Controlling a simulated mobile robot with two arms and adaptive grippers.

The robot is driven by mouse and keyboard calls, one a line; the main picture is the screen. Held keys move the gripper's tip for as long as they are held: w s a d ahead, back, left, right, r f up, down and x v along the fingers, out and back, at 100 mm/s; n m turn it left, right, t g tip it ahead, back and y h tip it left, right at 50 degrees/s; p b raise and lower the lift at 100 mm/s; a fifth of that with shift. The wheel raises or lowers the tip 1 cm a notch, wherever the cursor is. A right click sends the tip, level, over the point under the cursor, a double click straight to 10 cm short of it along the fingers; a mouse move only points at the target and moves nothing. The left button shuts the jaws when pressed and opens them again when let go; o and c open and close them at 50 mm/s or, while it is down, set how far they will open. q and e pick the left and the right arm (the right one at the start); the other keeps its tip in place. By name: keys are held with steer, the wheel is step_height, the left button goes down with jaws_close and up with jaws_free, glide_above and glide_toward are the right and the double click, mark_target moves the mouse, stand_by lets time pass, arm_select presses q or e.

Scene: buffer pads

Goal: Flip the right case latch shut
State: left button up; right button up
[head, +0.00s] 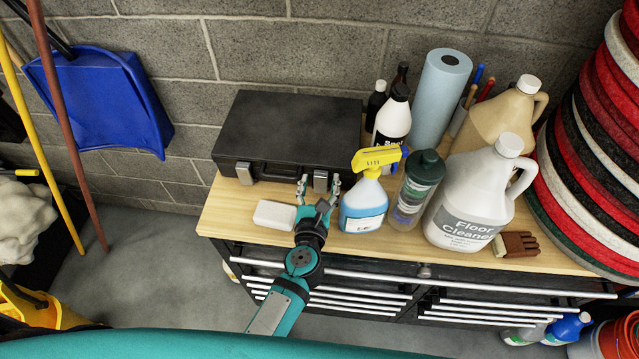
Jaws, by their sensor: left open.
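The black case (290,122) lies closed on the wooden top of the cabinet, against the block wall. Its right latch (320,181) is a small silver plate on the front face. The left latch (244,173) is a similar plate further left. I cannot tell for sure whether either latch is fastened. My left gripper (319,187) is open, just in front of the case. In the picture its two fingers stand on either side of the right latch; whether they touch it I cannot tell. My right gripper is not in view.
A white block (274,215) lies left of my gripper. A spray bottle (364,205) with a yellow head stands close on the right, with a green-capped bottle (414,190) and a floor cleaner jug (474,205) beyond. Stacked round pads (590,150) stand at the right.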

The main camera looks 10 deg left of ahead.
arm_select(q)
steer(key=s, duration=0.3)
steer(key=s+r, duration=0.1)
steer(key=s, duration=0.7)
steer(key=shift+r, duration=0.4)
steer(key=shift+s, duration=0.4)
